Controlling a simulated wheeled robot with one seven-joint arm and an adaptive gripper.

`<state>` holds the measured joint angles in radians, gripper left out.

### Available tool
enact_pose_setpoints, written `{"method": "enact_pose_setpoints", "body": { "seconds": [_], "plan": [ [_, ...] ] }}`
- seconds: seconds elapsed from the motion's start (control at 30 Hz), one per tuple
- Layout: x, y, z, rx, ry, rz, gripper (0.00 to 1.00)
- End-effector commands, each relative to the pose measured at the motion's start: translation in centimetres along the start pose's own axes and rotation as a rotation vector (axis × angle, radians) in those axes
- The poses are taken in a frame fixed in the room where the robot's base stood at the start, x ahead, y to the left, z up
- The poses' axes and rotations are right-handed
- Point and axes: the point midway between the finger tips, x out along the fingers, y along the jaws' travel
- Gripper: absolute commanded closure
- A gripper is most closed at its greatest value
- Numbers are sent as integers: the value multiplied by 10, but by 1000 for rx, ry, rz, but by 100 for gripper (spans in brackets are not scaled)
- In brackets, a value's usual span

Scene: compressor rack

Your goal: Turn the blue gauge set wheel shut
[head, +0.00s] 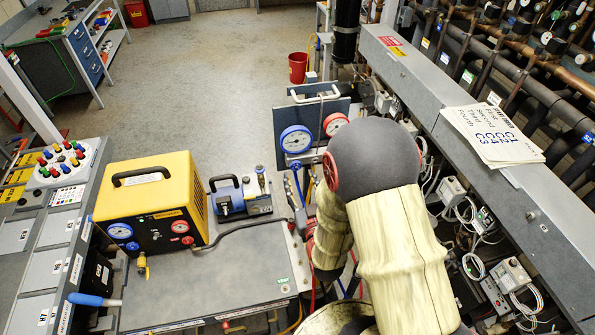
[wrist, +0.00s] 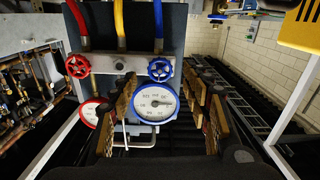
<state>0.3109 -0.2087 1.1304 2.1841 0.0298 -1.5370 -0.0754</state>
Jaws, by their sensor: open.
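The blue set wheel (wrist: 160,69) is on the manifold bar in the wrist view, above the blue-rimmed gauge (wrist: 155,103). A blue hose rises from behind it. My gripper (wrist: 164,84) is open and empty, with its fingers on either side of the blue gauge in the picture. The wheel shows between and slightly beyond the fingertips; I see no contact.
A red wheel (wrist: 77,66) and red gauge (wrist: 88,115) sit left of the blue pair in the wrist view. Red, yellow and blue hoses run upward. In the head view, a yellow machine (head: 150,203) and a blue pump (head: 240,197) stand left; a grey rail (head: 480,190) runs right.

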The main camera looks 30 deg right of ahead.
Motion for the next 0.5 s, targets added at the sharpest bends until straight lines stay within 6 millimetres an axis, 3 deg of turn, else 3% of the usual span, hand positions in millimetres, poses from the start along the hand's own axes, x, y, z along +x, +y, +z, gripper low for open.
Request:
{"method": "enact_pose_setpoints", "body": {
  "seconds": [0.2,0.5],
  "plan": [
    [29,0,0,0,-2,0,52],
    [39,0,1,0,-2,0,52]
  ]
}}
